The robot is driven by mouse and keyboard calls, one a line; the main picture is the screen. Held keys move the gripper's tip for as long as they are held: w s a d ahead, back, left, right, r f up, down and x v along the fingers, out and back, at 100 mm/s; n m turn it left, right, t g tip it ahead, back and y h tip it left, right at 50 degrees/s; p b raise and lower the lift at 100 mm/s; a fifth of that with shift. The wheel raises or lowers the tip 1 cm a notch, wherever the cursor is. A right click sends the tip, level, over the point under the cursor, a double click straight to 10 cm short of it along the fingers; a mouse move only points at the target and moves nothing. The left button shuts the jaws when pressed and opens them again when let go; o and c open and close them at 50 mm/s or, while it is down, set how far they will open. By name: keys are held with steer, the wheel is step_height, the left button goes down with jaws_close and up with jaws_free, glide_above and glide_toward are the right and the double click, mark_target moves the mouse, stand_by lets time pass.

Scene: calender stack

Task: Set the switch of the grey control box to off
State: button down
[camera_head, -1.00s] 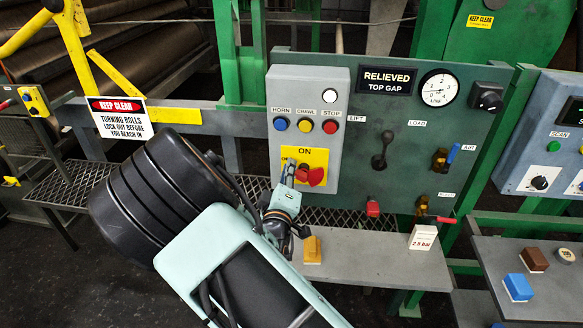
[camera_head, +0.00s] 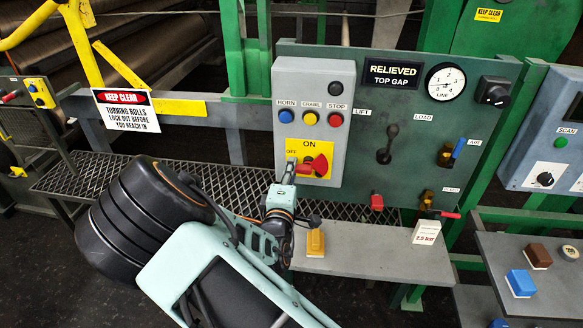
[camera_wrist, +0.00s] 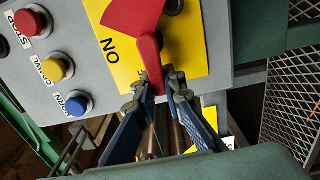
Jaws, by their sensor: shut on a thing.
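The grey control box (camera_head: 345,130) stands on the green panel in the head view. Its yellow plate (camera_head: 323,148) reads ON at the top and OFF at the left. The red switch handle (camera_head: 316,165) points left, toward the OFF mark. In the wrist view the handle (camera_wrist: 149,55) runs down between my fingertips, close to the partly covered OFF lettering. My gripper (camera_wrist: 152,84) is shut on the handle's end, and it shows at the plate's left edge in the head view (camera_head: 290,168). The round lamp (camera_head: 335,89) at the box's top is dark.
Horn (camera_head: 286,117), crawl (camera_head: 309,119) and stop (camera_head: 335,120) buttons sit just above the plate. A black lever (camera_head: 385,147) is to the right on the green panel. A grey shelf (camera_head: 375,258) with a yellow block (camera_head: 315,243) lies below.

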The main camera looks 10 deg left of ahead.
steer(key=shift+f, duration=0.1)
steer(key=c, duration=2)
jaws_free()
steer(key=s, duration=1.2)
steer(key=shift+a, duration=0.25)
